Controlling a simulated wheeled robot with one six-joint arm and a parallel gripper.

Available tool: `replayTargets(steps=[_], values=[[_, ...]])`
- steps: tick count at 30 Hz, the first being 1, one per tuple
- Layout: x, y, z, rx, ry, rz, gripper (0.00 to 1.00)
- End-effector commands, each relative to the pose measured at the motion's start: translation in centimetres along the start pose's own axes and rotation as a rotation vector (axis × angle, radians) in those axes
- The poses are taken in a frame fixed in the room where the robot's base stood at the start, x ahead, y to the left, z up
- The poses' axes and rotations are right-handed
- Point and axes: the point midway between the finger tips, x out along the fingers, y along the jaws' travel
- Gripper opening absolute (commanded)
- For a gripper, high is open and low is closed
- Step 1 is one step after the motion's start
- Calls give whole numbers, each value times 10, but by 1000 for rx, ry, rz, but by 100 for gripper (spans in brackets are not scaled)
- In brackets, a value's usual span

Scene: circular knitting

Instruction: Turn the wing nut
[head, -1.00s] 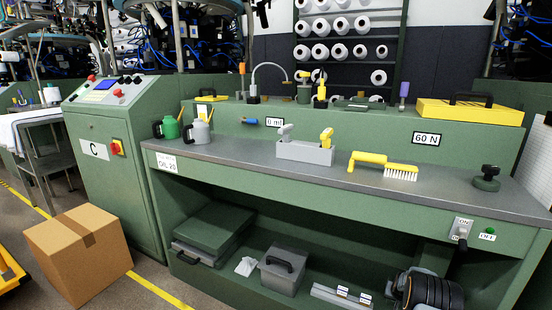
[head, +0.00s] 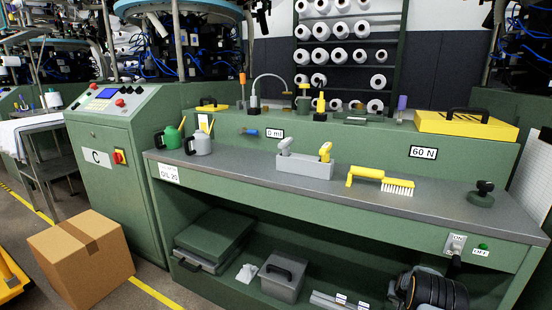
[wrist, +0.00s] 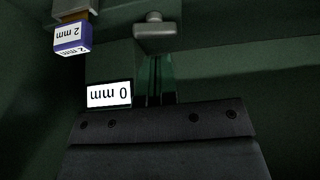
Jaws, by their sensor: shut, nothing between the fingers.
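In the wrist view, a grey piece with a wide, wing-like bar (wrist: 161,43) and a small round tip stands at the upper middle. It looks like the wing nut, but the dim picture leaves this unsure. My gripper (wrist: 155,68) reaches up from its dark body at the bottom. It is shut and empty, its narrow fingers pointing toward the grey piece. I cannot tell the gap between them. My gripper is not in the head view, and I cannot make out the wing nut there.
A "0 mm" plate (wrist: 109,94) is left of my fingers, and a blue "2 mm" block (wrist: 72,38) hangs at upper left. In the head view, the grey benchtop (head: 330,185) holds a grey tray (head: 305,168), a yellow brush (head: 382,181) and a black knob (head: 484,188).

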Motion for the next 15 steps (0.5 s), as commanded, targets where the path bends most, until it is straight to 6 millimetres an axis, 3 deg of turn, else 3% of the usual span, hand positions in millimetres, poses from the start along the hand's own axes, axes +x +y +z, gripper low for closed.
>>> replayTargets(steps=[1,4,15], values=[[-10,5,-4,3,-3,0,0],[-12,14,-5,2,-2,0,0],[-4,28,2,1,0,1,0]])
